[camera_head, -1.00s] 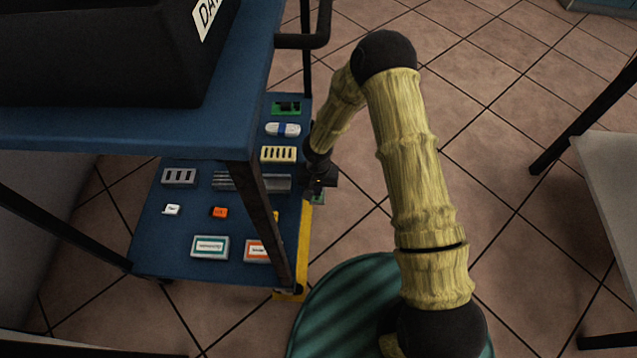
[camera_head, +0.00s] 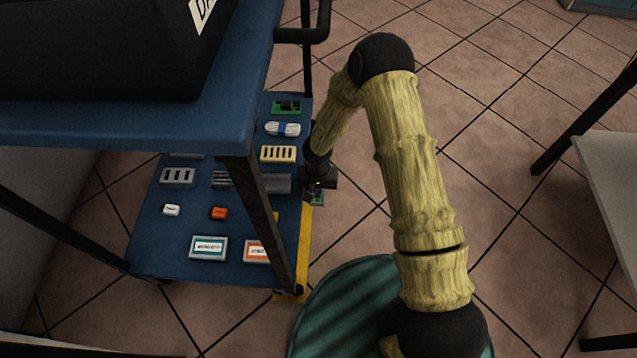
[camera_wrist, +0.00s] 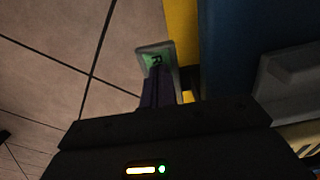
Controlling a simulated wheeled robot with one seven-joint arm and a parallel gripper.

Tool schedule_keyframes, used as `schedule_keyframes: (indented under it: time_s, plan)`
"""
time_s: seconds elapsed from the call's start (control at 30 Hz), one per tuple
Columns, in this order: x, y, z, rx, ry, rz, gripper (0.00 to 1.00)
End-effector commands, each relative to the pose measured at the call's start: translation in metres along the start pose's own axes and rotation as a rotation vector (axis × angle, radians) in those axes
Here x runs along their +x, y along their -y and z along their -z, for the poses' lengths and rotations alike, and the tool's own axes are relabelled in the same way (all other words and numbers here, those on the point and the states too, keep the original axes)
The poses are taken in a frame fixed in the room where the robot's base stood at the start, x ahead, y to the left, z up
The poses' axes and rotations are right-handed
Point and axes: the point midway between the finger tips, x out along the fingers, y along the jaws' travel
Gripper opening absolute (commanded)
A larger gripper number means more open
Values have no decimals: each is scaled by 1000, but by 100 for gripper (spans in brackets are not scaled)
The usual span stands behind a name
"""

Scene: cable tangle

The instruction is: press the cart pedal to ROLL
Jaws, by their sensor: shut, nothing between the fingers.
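The pedal (camera_wrist: 153,56) is a grey-rimmed plate with a green face and a dark letter, probably R, beside the cart's yellow edge strip (camera_wrist: 180,30). In the head view, a sliver of the green pedal (camera_head: 318,201) shows below my gripper (camera_head: 318,190). In the wrist view, my gripper's fingers (camera_wrist: 160,88) are together and empty, with their tips at the pedal's near part. I cannot tell whether they touch it. The near part of the pedal is hidden behind the fingers. The blue cart (camera_head: 150,235) stands left of my arm.
The cart's lower shelf holds several small items, including an orange block (camera_head: 219,213) and a teal-framed box (camera_head: 208,247). A dark post (camera_head: 262,215) and the upper shelf (camera_head: 120,140) are left of my gripper. Tiled floor (camera_head: 500,200) is open to the right.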

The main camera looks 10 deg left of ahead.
Motion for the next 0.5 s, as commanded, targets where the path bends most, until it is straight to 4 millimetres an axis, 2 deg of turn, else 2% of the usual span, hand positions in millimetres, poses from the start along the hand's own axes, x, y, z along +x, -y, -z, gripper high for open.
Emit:
schedule_keyframes:
  time_s: [0.5]
  plan:
    - [7, 0, 0, 1, 0, 0, 0]
